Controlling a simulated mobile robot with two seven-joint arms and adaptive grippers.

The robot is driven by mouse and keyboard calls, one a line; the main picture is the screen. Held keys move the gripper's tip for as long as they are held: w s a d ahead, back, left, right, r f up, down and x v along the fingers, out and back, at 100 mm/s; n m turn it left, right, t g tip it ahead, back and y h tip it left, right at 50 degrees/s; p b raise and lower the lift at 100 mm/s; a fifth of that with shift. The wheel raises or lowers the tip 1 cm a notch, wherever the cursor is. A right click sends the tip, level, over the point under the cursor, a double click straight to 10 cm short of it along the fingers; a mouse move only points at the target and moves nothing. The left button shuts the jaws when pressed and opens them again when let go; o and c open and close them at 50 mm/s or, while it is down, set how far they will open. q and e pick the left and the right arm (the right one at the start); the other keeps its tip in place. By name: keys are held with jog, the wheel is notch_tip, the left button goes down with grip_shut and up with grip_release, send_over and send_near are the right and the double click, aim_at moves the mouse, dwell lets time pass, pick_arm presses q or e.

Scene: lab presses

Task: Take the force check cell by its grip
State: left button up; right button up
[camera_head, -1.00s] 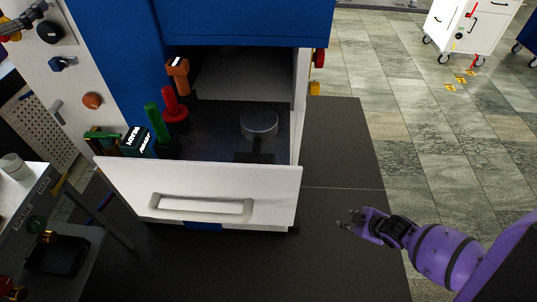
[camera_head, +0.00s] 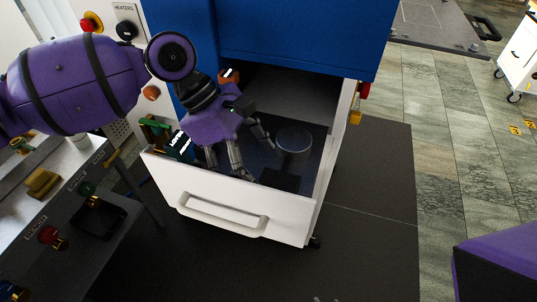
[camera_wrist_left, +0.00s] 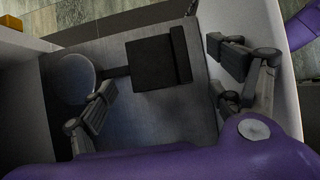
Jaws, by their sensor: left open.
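The force check cell lies in the open white drawer (camera_head: 225,204), its round grey disc (camera_head: 294,141) farther back and a black block-shaped grip (camera_head: 279,180) nearer the drawer front. In the left wrist view, the grey disc (camera_wrist_left: 68,77) is at left, joined by a short dark stem to the black grip (camera_wrist_left: 158,64). My left gripper (camera_head: 250,161) is inside the drawer, left of the cell, fingers pointing down, apart and empty. In the wrist view its fingers (camera_wrist_left: 165,86) stand on either side of the grip's near end, not visibly touching it. My right gripper barely shows at the bottom edge.
The blue press body (camera_head: 295,35) overhangs the drawer's back. An orange handle (camera_head: 228,76) stands behind my left gripper; a black box with white lettering (camera_head: 180,145) is at the drawer's left. A grey bench (camera_head: 75,215) with knobs stands at left.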

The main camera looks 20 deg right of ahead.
aim_at(273, 183)
pick_arm(q)
jog(key=x, duration=0.6)
jog(key=shift+w+d+f, duration=0.1)
jog(key=shift+w+f, duration=0.2)
jog(key=shift+f, duration=0.1)
jog(key=c, duration=0.9)
jog(key=shift+r, duration=0.1)
jog(key=shift+c, duration=0.8)
